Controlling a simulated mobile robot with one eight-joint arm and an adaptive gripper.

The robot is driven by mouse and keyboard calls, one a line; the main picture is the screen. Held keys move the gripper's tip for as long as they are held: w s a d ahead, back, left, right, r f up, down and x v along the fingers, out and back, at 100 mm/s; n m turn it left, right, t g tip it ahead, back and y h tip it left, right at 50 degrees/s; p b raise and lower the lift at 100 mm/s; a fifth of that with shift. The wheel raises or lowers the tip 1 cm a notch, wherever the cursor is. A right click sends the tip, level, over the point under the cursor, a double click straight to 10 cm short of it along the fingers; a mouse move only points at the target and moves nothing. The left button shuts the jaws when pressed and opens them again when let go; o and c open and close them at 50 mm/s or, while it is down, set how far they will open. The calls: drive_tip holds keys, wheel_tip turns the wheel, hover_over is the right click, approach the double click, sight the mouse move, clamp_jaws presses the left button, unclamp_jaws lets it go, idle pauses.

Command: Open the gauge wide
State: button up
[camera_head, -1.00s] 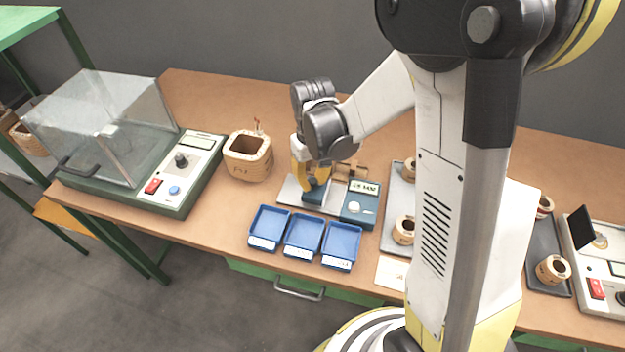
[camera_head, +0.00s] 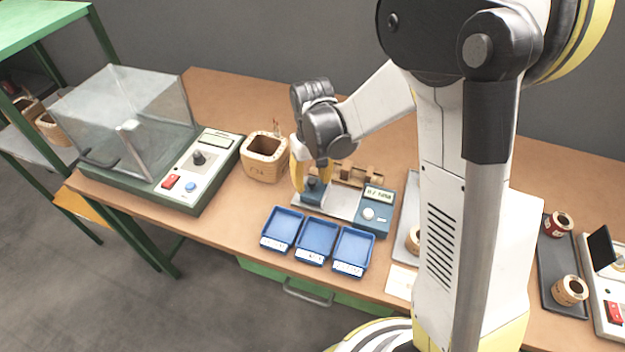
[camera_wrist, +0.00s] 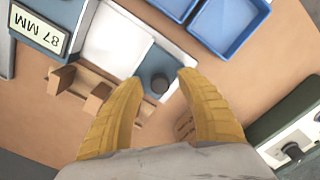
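The gauge has a pale plate (camera_head: 343,204), a blue box with a dial and a display (camera_head: 378,195), and a blue sliding jaw with a round knob (camera_head: 313,190) near the plate's left end. In the wrist view the display (camera_wrist: 40,33) reads 87 MM, and the jaw's dark knob (camera_wrist: 159,83) lies between my fingertips. My gripper (camera_head: 311,178) points down over the jaw. Its yellow fingers also show in the wrist view (camera_wrist: 160,80), apart, with a narrow gap visible on each side of the knob. Finger contact lower down cannot be seen.
Blue trays (camera_head: 317,242) stand in front of the gauge. A wooden pot (camera_head: 265,158) stands left of it, with a clear-lidded tester (camera_head: 135,125) beyond. A brown wooden holder (camera_head: 358,173) is behind the plate. My arm hides part of the grey tray (camera_head: 405,218) on the right.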

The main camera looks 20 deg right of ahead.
sight(312, 180)
wheel_tip(312, 180, up, 12)
idle(0.5)
idle(0.4)
